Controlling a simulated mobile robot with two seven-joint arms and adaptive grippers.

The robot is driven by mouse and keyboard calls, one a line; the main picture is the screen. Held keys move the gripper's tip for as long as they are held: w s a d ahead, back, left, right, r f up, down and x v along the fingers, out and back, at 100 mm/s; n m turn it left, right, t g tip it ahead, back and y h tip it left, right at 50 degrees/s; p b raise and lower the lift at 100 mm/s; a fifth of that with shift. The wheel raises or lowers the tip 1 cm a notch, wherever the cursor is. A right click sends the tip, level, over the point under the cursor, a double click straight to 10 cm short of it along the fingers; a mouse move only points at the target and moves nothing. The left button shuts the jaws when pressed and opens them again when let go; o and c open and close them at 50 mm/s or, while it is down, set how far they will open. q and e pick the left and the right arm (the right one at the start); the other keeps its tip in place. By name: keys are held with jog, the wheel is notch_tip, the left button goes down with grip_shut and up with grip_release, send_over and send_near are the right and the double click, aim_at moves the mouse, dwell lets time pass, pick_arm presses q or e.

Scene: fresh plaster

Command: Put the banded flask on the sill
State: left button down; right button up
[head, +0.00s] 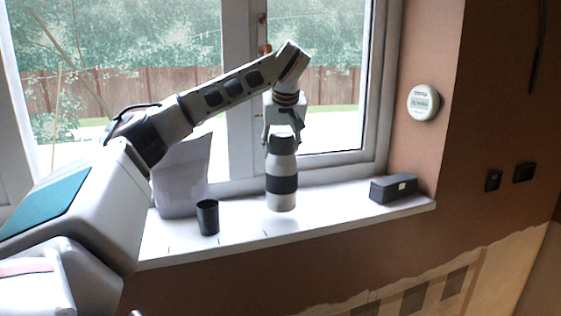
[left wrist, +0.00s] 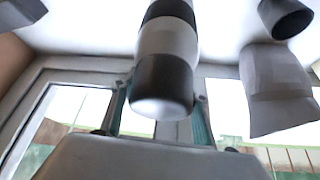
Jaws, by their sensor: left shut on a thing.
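The banded flask (head: 282,173) is upright, pale grey with a dark band around its middle and a dark cap. My left gripper (head: 282,138) is above it, shut on the cap. The flask's base is over the white window sill (head: 335,205); I cannot tell whether it touches the sill. In the left wrist view the flask (left wrist: 166,50) sits between the fingers, cap nearest the camera, its base cut off by the top edge. My right gripper is not in view.
On the sill, a black cup (head: 207,217) and a pale grey container (head: 182,180) stand left of the flask. A dark box (head: 393,188) lies at the right end. Bare sill shows between flask and box. The window (head: 376,90) is behind.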

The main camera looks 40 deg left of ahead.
aim_at(283, 135)
pick_arm(q)
jog(key=shift+f, duration=1.7)
jog(key=c, duration=1.1)
grip_release()
jog(key=v, duration=1.2)
